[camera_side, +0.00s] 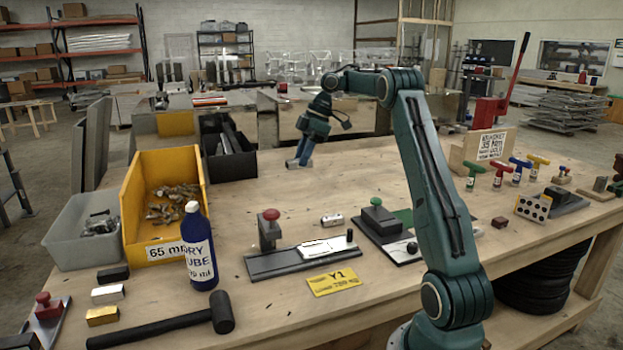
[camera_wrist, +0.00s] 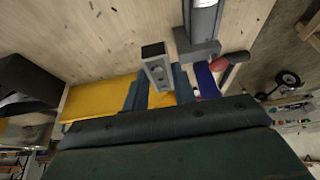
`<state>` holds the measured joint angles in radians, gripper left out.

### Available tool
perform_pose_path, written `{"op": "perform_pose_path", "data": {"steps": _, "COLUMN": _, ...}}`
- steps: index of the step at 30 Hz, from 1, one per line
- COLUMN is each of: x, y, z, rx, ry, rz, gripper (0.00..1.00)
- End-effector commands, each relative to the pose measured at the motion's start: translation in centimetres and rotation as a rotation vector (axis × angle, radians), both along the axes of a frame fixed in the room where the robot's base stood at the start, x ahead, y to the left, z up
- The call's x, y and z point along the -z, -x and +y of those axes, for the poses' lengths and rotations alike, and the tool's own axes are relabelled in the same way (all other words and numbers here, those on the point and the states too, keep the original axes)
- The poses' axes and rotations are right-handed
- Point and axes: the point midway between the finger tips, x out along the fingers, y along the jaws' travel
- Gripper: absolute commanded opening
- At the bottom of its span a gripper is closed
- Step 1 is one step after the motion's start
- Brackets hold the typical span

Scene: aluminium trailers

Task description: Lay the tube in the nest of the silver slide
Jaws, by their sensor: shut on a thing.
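My gripper (camera_side: 299,163) hangs above the table, in front of the black bin's right side, well behind the slide fixtures. In the wrist view my gripper (camera_wrist: 153,88) is shut on the tube (camera_wrist: 156,66), a short grey square tube with an open end. The tube is small and hard to make out in the side view. The silver slide (camera_side: 318,250) sits on a dark rail beside a post with a red knob (camera_side: 271,215). The silver slide (camera_wrist: 203,15) also shows at the wrist view's top, apart from the tube. Its nest is not clear.
A second fixture with a green knob (camera_side: 376,202) stands right of the silver slide. A small silver block (camera_side: 332,219) lies behind the slide. A yellow bin (camera_side: 135,215), black bin (camera_side: 232,165) and blue bottle (camera_side: 198,245) stand left. The table's middle back is clear.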

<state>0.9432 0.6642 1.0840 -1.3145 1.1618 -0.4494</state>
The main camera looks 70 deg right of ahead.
Motion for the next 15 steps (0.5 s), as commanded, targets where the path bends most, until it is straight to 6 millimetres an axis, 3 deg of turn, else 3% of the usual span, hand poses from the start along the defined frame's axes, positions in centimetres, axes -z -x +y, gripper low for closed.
{"op": "perform_pose_path", "data": {"steps": 15, "x": -1.8, "y": 4.7, "z": 4.8, "rx": 0.002, "ry": -0.004, "rz": -0.004, "gripper": 0.04}}
